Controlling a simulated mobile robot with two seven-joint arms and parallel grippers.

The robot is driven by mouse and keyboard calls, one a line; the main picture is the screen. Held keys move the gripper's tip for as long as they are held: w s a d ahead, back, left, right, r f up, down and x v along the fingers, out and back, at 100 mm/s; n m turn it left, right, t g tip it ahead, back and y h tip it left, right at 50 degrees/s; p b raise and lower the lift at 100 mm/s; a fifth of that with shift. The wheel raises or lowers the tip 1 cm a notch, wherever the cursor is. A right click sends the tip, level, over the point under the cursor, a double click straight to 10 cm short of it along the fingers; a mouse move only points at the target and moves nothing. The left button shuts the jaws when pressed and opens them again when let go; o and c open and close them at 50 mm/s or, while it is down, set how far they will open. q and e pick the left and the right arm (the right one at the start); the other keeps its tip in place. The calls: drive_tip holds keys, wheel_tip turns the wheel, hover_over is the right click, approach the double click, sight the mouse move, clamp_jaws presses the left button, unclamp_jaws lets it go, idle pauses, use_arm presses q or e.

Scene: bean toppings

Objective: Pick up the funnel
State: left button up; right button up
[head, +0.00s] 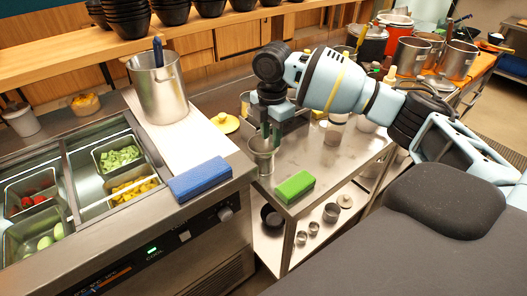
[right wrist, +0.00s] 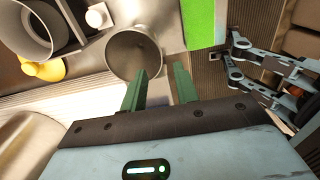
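The funnel (head: 262,158) is a grey metal, cup-like piece at the left edge of the steel side table in the head view. In the right wrist view, the funnel (right wrist: 134,54) shows its round, wide mouth from above. My right gripper (head: 266,134) points down over the funnel, with green fingers. In the right wrist view, my right gripper (right wrist: 160,78) has its fingers apart with nothing between the tips. The left finger is close to the funnel's rim; I cannot tell whether they touch. My left gripper is not identifiable in either view.
A green block (head: 294,187) lies right of the funnel, and a blue block (head: 199,179) lies on the counter to its left. A large pot (head: 158,92) and a yellow lid (head: 225,123) stand behind. Food bins (head: 119,158) fill the left counter.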

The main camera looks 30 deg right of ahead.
sight(263, 155)
drive_tip(key=f, duration=0.5)
drive_tip(key=shift+d, duration=0.35)
clamp_jaws()
